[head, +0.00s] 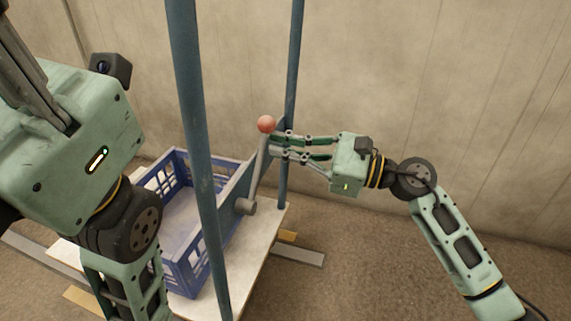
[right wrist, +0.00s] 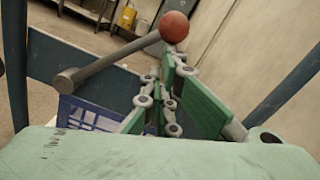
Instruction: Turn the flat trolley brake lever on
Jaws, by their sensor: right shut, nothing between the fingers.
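The brake lever (head: 258,172) is a grey rod with a red ball knob (head: 266,124) at its upper end and a grey pivot (head: 245,206) at its lower end. It stands near upright, tilted slightly right, on the flat trolley (head: 272,217). My right gripper (head: 273,143) is shut and empty, its fingertips close beside the rod just below the knob. In the right wrist view the knob (right wrist: 174,27) shows just beyond the fingertips (right wrist: 170,62); I cannot tell whether they touch.
A blue crate (head: 172,262) sits on the trolley. Two blue upright posts (head: 196,150) (head: 293,80) rise from the trolley, one in front of the lever and one behind. A plain wall (head: 450,90) stands behind. The floor right of the trolley is clear.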

